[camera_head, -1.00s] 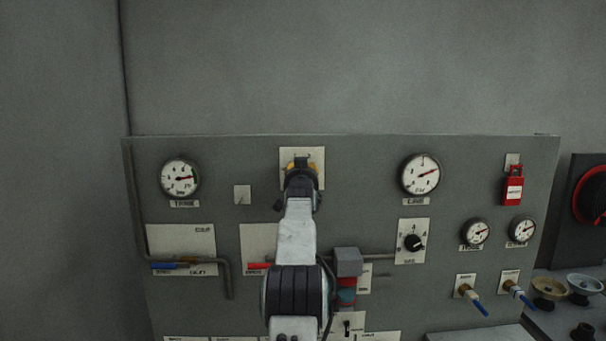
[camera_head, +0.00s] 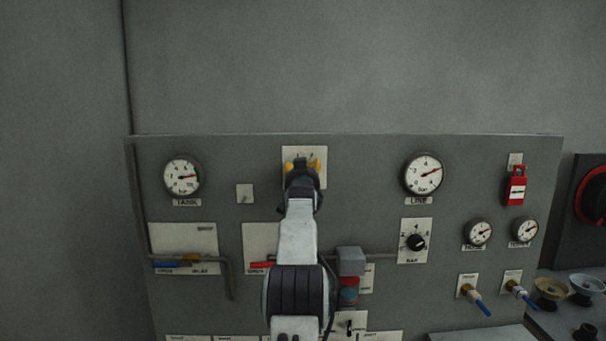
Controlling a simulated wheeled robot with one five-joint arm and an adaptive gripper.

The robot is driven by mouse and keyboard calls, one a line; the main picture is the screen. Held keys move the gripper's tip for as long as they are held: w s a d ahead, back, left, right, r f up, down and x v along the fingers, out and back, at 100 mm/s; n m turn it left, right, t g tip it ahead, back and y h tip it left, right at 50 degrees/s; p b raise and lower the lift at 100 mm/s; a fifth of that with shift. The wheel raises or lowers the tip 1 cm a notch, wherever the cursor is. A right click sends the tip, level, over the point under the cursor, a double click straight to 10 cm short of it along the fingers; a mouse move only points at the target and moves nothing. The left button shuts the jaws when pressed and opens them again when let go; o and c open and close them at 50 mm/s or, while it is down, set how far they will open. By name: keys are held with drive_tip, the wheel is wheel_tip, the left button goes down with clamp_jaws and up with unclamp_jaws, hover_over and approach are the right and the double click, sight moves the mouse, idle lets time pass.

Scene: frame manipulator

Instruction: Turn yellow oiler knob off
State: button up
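The yellow oiler knob (camera_head: 314,166) is on a pale plate (camera_head: 319,180) at the top middle of the grey panel. Only yellow bits of it show on either side of my gripper. My gripper (camera_head: 301,166) is in front of the plate, at the knob, and my white arm reaches up to it from below. The dark gripper body and wrist hide the middle of the knob. I cannot tell whether the fingers touch or hold it.
The grey panel (camera_head: 365,205) carries a tank gauge (camera_head: 182,176), a line gauge (camera_head: 424,174), a black selector knob (camera_head: 416,243) and a red lock (camera_head: 516,187). A grey block with a pipe (camera_head: 350,261) sticks out right of my arm. Blue-handled valves (camera_head: 480,307) are lower right.

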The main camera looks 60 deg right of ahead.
drive_tip(key=shift+r, duration=0.1)
drive_tip(key=v, duration=1.2)
idle(0.4)
idle(0.4)
idle(0.3)
